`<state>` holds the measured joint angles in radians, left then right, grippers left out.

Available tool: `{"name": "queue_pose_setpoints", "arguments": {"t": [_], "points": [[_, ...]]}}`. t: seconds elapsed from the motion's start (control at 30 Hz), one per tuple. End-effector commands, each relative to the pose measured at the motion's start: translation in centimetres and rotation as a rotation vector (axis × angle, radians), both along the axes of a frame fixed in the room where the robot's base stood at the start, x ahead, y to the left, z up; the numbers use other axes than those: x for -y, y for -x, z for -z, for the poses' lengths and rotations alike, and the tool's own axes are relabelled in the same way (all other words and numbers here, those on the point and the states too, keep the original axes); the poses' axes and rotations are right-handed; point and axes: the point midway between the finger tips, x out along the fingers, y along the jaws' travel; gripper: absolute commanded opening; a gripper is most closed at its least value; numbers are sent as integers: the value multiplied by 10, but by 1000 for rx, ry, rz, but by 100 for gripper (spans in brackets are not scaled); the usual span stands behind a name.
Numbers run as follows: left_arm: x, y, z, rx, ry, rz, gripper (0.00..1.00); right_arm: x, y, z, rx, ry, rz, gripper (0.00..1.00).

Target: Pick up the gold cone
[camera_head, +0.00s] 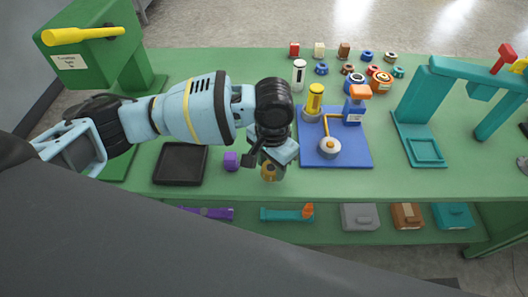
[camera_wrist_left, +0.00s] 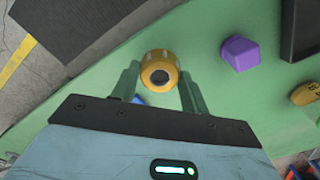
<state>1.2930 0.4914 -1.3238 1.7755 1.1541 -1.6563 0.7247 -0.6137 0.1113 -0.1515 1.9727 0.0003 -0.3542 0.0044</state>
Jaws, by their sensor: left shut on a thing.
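The gold cone (camera_head: 269,171) is at the front edge of the green table, partly hidden by my left gripper (camera_head: 274,160) just above it. In the left wrist view the gold cone (camera_wrist_left: 158,66) shows as a round gold piece with a dark round centre. It sits between the two green fingertips of my left gripper (camera_wrist_left: 158,76), which are shut on it. I cannot tell whether it is clear of the table top. My right gripper is not in view.
A purple block (camera_head: 231,161) lies just left of the cone, with a black tray (camera_head: 181,164) beyond it. A blue board (camera_head: 354,150) with a pivoting arm and posts is to the right. A teal frame (camera_head: 416,112) stands farther right. A lower shelf holds several items.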

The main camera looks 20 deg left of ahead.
Motion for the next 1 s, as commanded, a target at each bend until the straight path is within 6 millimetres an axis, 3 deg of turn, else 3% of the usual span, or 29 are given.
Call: {"name": "queue_pose_setpoints", "arguments": {"t": [0.1, 0.3, 0.6, 0.83, 1.0], "points": [[21, 27, -6, 4, 3, 6, 21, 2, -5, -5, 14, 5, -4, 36], [45, 61, -9, 3, 1, 5, 20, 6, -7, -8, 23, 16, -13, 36], [62, 85, -11, 2, 0, 1, 20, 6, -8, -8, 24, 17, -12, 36], [60, 85, -11, 1, -2, -8, 20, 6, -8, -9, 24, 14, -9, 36], [25, 72, -19, -3, -8, -101, 20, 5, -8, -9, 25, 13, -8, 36]]}}
